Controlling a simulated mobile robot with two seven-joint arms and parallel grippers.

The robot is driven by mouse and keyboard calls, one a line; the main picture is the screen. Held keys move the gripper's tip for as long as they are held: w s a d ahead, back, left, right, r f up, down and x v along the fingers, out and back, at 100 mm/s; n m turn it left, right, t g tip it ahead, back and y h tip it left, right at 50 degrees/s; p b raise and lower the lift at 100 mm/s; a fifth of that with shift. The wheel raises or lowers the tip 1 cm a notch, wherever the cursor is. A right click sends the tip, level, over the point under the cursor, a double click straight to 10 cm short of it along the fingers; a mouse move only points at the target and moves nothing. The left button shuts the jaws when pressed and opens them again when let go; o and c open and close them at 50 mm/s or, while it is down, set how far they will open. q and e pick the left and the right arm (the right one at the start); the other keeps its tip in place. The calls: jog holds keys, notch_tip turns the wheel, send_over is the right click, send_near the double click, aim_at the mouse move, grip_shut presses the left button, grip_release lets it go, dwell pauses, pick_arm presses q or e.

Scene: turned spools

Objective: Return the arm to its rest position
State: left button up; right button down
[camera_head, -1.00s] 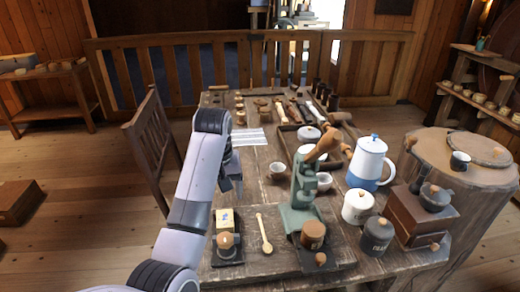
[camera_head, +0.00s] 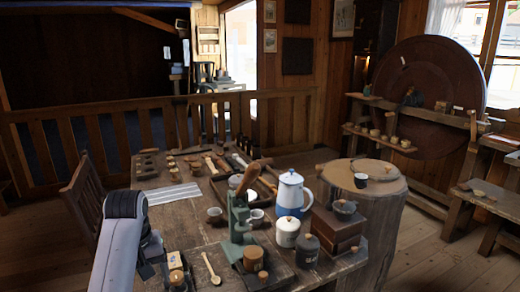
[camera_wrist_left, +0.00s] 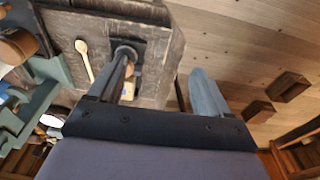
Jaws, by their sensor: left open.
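My left arm (camera_head: 120,232) comes in at the lower left of the head view, with its wrist joint uppermost. My left gripper (camera_head: 152,262) points down at the near left edge of the wooden table (camera_head: 178,212), partly hidden by the arm. It is beside a small dark stand (camera_head: 176,285) holding a yellowish block and a round piece. In the left wrist view my gripper (camera_wrist_left: 162,80) has its fingers wide apart with nothing between them. The left finger overlaps the dark stand in that view; the right one is over floor. My right gripper is not in view.
A wooden spoon (camera_head: 211,269), a green press (camera_head: 238,217), a blue-and-white pot (camera_head: 291,195) and lidded jars (camera_head: 288,232) stand on the table. A chair (camera_head: 85,203) is behind my arm. A wooden stump (camera_head: 385,212) stands at the right.

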pick_arm(q)
jog(key=s+a+f+m+t, duration=0.1)
jog(key=s+f+m+t, duration=0.2)
jog(key=f, duration=0.7)
jog(key=s+a+f+m+t, duration=0.1)
jog(key=s+f+t, duration=0.1)
jog(key=s+f, duration=0.5)
jog(key=s+d+f+m+t+h, duration=0.1)
jog(key=s+d+t, duration=0.1)
jog(key=s, duration=0.5)
jog(key=s+d+f+m+t+h, duration=0.1)
jog(key=s+d+f+m+t, duration=0.1)
jog(key=s+d, duration=0.2)
jog(key=s, duration=0.3)
jog(key=shift+d+f+h, duration=0.2)
jog(key=shift+f+h, duration=0.1)
jog(key=shift+h, duration=0.1)
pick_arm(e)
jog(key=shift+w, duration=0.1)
